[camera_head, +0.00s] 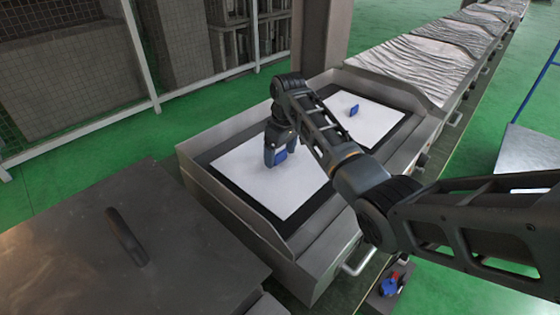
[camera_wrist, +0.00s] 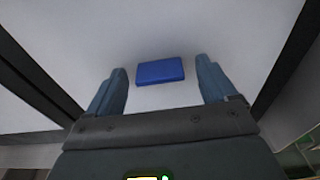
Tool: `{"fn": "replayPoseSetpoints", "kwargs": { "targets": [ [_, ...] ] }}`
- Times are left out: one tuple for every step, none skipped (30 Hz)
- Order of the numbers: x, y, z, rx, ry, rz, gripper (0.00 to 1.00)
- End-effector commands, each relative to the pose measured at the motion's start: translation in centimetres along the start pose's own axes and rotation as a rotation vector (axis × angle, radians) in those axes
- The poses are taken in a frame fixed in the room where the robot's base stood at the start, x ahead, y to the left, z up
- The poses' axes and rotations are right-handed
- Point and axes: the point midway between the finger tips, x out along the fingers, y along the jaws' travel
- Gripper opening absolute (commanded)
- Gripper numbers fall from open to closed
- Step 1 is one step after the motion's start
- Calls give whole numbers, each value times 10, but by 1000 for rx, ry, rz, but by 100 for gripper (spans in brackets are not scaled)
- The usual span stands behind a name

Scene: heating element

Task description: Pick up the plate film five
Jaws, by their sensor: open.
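A small blue block lies on the near white sheet, and my gripper (camera_head: 277,155) is right over it in the head view. In the wrist view this blue block (camera_wrist: 160,72) shows between and a little beyond the two fingertips of my gripper (camera_wrist: 165,85), with a gap on each side. The gripper is open and empty. The white sheet (camera_head: 245,185) lies in a dark-framed metal tray (camera_head: 225,220). A second small blue piece (camera_head: 354,110) stands on the far white sheet (camera_head: 375,122). I cannot tell which piece is plate film five.
Raised metal rims (camera_head: 235,207) surround the trays. A dark cover with a handle (camera_head: 125,235) is at the lower left. A column (camera_head: 320,35) stands behind the trays. Metal units with wrinkled covers (camera_head: 420,65) extend to the upper right. Green floor lies beyond.

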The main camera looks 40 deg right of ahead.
Motion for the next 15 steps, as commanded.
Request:
{"fn": "replayPoseSetpoints", "kwargs": {
  "targets": [
    [3,0,0,0,0,0,85],
    [4,0,0,0,1,0,85],
    [5,0,0,0,1,1,85],
    [5,0,0,0,1,1,85],
    [5,0,0,0,1,1,85],
    [5,0,0,0,1,1,85],
    [5,0,0,0,1,1,85],
    [5,0,0,0,1,1,85],
    [5,0,0,0,1,1,84],
    [5,0,0,0,1,1,81],
    [5,0,0,0,1,1,78],
    [5,0,0,0,1,1,75],
    [5,0,0,0,1,1,72],
    [5,0,0,0,1,1,69],
    [5,0,0,0,1,1,65]
  ]
}}
